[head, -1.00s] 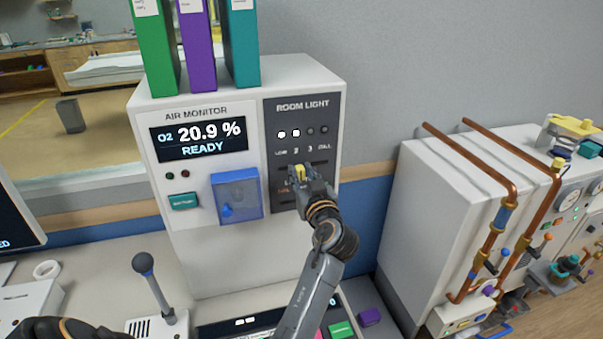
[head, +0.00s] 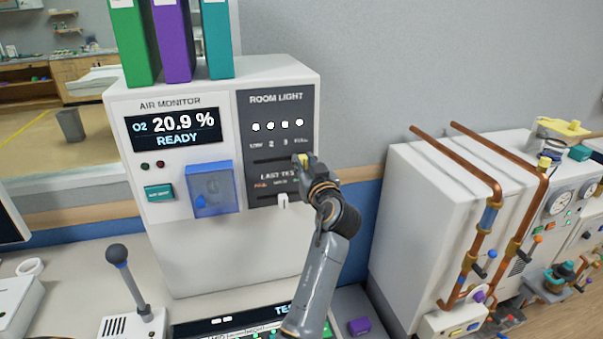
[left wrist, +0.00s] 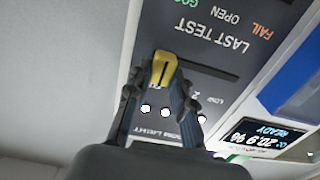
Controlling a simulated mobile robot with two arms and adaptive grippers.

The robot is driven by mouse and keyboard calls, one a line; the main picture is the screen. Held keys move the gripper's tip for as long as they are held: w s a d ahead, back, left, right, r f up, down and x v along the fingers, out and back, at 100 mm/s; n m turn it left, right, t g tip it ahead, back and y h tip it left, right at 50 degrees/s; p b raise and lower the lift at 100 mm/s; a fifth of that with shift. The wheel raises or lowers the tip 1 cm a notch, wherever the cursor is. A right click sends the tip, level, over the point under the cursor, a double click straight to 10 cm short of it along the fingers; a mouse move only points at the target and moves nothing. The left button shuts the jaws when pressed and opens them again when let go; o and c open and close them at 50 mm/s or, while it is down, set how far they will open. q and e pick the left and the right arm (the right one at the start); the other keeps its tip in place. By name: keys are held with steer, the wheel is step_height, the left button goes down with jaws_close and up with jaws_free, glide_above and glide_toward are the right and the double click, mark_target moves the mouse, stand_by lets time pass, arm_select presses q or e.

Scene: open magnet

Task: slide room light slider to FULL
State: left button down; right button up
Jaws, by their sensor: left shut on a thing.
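The room light slider's yellow knob (head: 302,160) is at the right end of its dark slot, below the FULL label on the ROOM LIGHT panel (head: 275,99). Several indicator lights (head: 285,124) in the row above are lit white. My left gripper (head: 306,166) is shut on the knob and partly covers it. In the left wrist view, which is upside down, the yellow knob (left wrist: 163,67) sits between the fingers, with the empty slot (left wrist: 210,72) running off to the right. My right gripper is not in view.
Below is a LAST TEST slot with a white knob (head: 283,201). A blue clear cover (head: 212,188) is left of the panel. Binders (head: 172,40) stand on top of the monitor. A cabinet with copper pipes (head: 490,200) stands at right.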

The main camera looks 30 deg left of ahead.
arm_select(q)
steer(key=shift+w+r, duration=0.1)
steer(key=shift+d, duration=0.1)
steer(key=c, duration=1.3)
jaws_free()
steer(key=shift+w, duration=0.1)
steer(key=shift+o, duration=0.7)
steer(key=shift+w, duration=0.15)
glide_toward(302, 116)
steer(key=x, duration=0.5)
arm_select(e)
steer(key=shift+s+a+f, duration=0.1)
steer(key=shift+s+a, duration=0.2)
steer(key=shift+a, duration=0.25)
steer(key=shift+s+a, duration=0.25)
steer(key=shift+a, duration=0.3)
